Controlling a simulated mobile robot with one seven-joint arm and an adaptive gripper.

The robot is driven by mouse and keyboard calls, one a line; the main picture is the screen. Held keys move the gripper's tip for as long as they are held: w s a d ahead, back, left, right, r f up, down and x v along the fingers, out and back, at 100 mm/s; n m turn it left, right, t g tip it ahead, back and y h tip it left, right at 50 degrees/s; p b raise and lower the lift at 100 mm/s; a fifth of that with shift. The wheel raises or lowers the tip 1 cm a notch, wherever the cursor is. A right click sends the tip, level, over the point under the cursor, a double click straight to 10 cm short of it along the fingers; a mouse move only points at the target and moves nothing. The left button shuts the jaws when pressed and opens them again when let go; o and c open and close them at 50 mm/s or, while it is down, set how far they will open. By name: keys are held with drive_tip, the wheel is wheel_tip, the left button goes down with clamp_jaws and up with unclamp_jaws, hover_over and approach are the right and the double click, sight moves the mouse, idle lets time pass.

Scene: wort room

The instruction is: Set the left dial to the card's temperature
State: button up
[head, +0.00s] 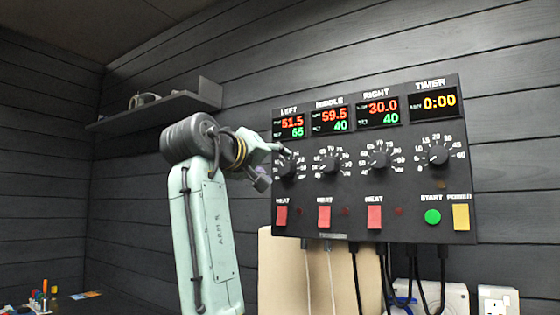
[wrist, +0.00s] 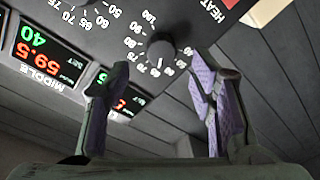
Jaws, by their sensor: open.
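The left dial (head: 288,167) is a black knob with white numbers around it, under the LEFT display (head: 290,126), which reads 51.5 in red and 65 in green. My gripper (head: 271,166) is beside this dial, open and empty. In the wrist view the panel is upside down. There the left dial (wrist: 161,52) sits ahead of and between the open fingertips (wrist: 160,78), with a gap on each side. Its pointer position is too small to read surely. No readable card is in view.
The control panel (head: 370,215) also has a middle dial (head: 332,162), a right dial (head: 379,158) and a timer dial (head: 438,153). Red heat switches (head: 281,216) and a green start button (head: 432,217) sit below. Cables hang underneath. A shelf (head: 160,106) is at left.

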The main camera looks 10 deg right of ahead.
sight(283, 167)
drive_tip(key=p+x, duration=0.1)
drive_tip(key=x, duration=0.4)
drive_tip(key=shift+w+p, duration=0.1)
drive_tip(key=shift+p, duration=0.2)
drive_tip(key=shift+c, duration=0.5)
drive_tip(key=c, duration=1.1)
